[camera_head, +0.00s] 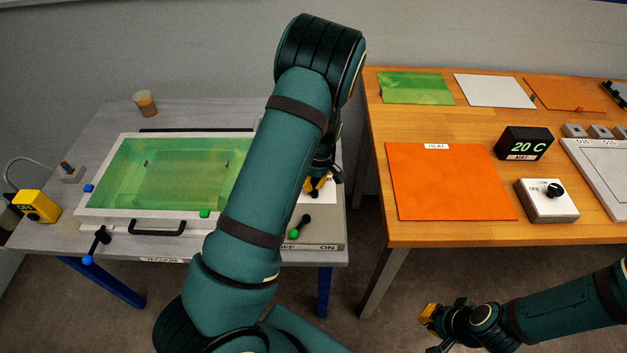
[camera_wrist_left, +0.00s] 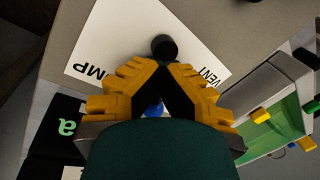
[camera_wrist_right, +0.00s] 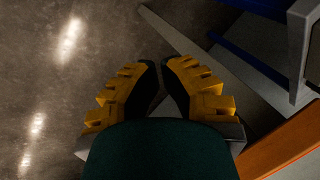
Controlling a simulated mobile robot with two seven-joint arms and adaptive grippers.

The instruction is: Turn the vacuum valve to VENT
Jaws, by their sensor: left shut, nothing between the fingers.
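The vacuum valve sits on a white card (camera_wrist_left: 110,42) printed VENT on the right and partly hidden letters ending in MP on the left in the left wrist view. A black round knob (camera_wrist_left: 164,47) stands just beyond my fingertips, and a blue part (camera_wrist_left: 153,108) shows between the fingers. Which way the valve points cannot be told. My left gripper (camera_wrist_left: 160,68) is shut and empty, close to the knob; contact is unclear. In the head view my left gripper (camera_head: 319,187) is over the card, with my arm hiding most of it. My right gripper (camera_wrist_right: 162,62) looks shut and empty, over the floor.
A green-tipped lever (camera_head: 299,228) by an ON label is at the table's front right; a blue-tipped lever (camera_head: 95,245) is front left. A wooden table (camera_head: 465,130) with mats stands right, across a gap.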

